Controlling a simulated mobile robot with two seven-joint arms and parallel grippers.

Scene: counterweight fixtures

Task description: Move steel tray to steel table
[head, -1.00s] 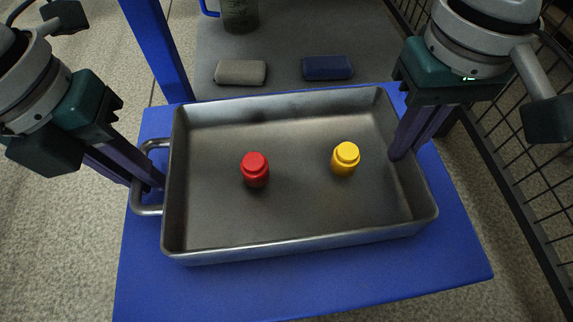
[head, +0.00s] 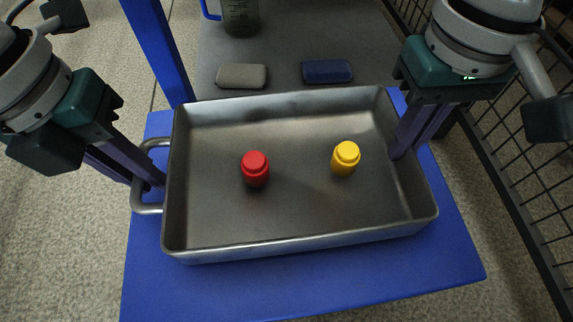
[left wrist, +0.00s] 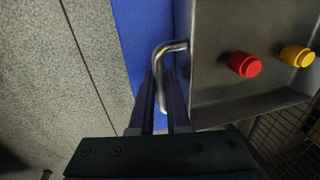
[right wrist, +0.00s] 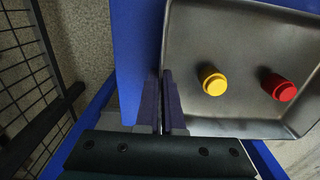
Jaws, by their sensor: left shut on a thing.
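The steel tray (head: 300,215) is a deep grey rectangular pan with a bar handle at its left end (head: 143,209). It is level over a blue surface (head: 300,288) and holds a red bottle (head: 255,169) and a yellow bottle (head: 345,158), both upright. My left gripper (head: 146,182) is shut on the left handle, also seen in the left wrist view (left wrist: 160,108). My right gripper (head: 405,150) is shut at the tray's right end, in the right wrist view (right wrist: 163,100) too; its fingers hide the grip. I cannot identify a steel table.
Behind the tray is a grey surface (head: 290,50) with a grey block (head: 241,76), a blue block (head: 327,71) and a measuring jug (head: 240,17). A blue post (head: 158,50) rises at the back left. A black wire mesh (head: 525,170) stands to the right.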

